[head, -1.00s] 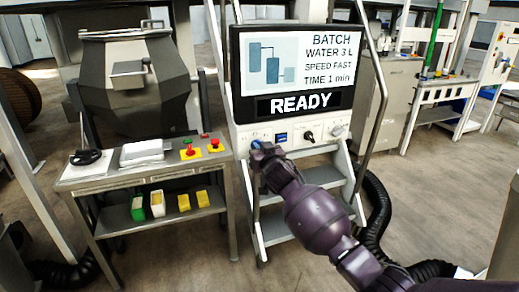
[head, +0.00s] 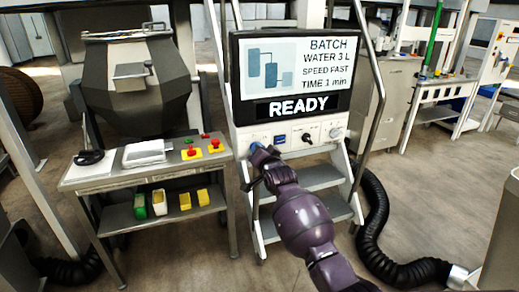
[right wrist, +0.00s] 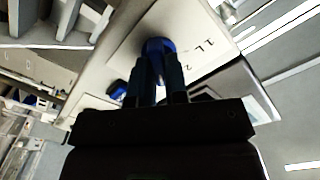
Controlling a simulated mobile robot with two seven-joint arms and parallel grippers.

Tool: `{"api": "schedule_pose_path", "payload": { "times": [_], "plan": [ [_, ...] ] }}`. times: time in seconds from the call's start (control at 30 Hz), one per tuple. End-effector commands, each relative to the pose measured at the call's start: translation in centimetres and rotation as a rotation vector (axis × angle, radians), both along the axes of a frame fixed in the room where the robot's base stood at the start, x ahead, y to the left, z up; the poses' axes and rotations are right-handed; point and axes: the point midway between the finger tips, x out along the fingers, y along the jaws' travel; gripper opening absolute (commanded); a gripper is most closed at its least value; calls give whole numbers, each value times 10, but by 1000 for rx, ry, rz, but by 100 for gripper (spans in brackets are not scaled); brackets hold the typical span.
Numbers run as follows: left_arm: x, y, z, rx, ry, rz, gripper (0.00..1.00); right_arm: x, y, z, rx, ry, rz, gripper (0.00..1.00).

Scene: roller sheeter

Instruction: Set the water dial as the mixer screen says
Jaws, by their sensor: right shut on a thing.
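The mixer screen (head: 291,72) reads BATCH, WATER 3 L, SPEED FAST, TIME 1 min, with READY below. The blue water dial (head: 256,146) is at the left end of the white control panel (head: 320,128) under the screen. My right gripper (head: 257,153) is at this dial and partly covers it. In the right wrist view, its fingers are shut on the blue dial (right wrist: 157,46). Marks reading 1 L and 2 show beside the dial there; the dial's exact pointing is hidden. My left gripper is not in view.
A black knob (head: 308,137) and a light knob (head: 335,133) sit farther right on the panel. Metal steps (head: 318,178) stand below it. A table (head: 140,177) with red buttons is at the left. A black hose (head: 375,220) lies at the right.

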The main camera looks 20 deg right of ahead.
Motion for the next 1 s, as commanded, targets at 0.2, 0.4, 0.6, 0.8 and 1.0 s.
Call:
{"api": "schedule_pose_path", "payload": {
  "times": [0.2, 0.4, 0.6, 0.8, 1.0],
  "plan": [
    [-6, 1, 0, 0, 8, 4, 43, 0, 0, 1, 104, 4, 0, 0],
    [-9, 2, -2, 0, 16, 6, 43, 0, -1, 0, 149, 4, -1, 0],
    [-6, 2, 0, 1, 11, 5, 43, 0, -1, 0, 162, 6, 0, 0],
    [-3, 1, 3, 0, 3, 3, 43, 0, -1, 0, 162, 6, 0, 0],
    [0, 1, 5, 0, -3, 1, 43, 0, -1, 0, 161, 5, 0, 35]
  ]
}}
